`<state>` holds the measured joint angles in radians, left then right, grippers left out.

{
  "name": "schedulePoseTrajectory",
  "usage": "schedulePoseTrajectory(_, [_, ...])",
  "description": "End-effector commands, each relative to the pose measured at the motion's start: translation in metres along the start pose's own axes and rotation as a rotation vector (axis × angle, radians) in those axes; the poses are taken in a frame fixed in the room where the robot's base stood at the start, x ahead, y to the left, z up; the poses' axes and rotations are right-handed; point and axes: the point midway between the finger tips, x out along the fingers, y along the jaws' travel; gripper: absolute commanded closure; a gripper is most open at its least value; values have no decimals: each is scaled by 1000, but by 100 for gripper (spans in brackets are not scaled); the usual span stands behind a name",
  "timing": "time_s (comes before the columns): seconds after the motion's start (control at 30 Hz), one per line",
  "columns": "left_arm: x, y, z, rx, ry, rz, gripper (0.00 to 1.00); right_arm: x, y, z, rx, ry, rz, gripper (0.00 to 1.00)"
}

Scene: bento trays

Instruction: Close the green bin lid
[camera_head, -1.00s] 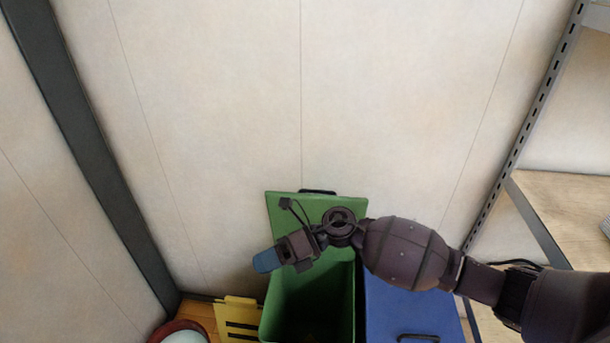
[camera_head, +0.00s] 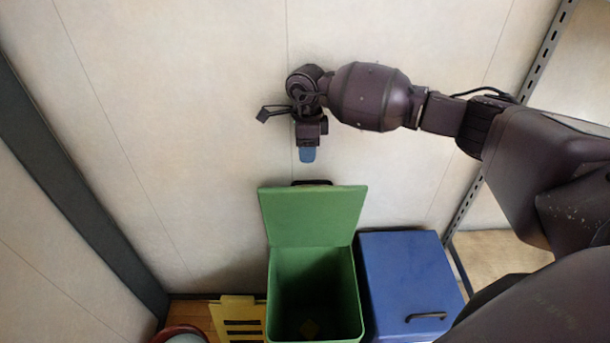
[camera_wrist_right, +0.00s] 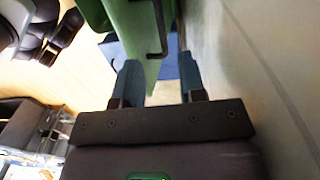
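The green bin (camera_head: 358,290) stands with its green lid (camera_head: 312,215) swung up and open, upright by the wall. A dark handle (camera_head: 312,183) shows at the lid's top edge. My right gripper (camera_head: 307,154) points down just above that edge, by the wall. In the right wrist view my right gripper (camera_wrist_right: 160,84) is open, its two blue fingertips apart. The green lid (camera_wrist_right: 134,28) and its dark handle (camera_wrist_right: 160,35) show beyond the fingertips, with nothing held. I cannot tell exactly whether the fingers touch the lid. My left gripper is not in view.
A blue bin (camera_head: 405,275) with a shut lid stands right of the green one. A yellow slotted panel (camera_head: 238,312) and a red-rimmed round object (camera_head: 178,333) are at lower left. The pale wall (camera_head: 220,120) is close behind; a metal shelf upright (camera_head: 535,65) stands at right.

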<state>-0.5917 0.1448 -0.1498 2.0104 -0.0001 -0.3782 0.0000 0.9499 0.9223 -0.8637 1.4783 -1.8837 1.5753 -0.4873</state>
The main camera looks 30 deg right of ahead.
Motion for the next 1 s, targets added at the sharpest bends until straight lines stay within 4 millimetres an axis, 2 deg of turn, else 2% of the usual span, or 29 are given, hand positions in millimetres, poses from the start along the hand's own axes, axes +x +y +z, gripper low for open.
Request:
schedulePoseTrajectory(0.3, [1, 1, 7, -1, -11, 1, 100, 57, 1, 0, 0, -1, 5, 62])
schedulePoseTrajectory(0.5, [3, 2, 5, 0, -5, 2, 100, 81, 1, 1, 1, -2, 3, 62])
schedulePoseTrajectory(0.7, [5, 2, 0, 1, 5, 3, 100, 89, 1, 1, 0, -4, 2, 62])
schedulePoseTrajectory(0.97, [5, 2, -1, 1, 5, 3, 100, 90, 1, 1, 0, -4, 1, 62])
schedulePoseTrajectory(1.0, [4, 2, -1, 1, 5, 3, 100, 90, 1, 1, 0, -4, 1, 67])
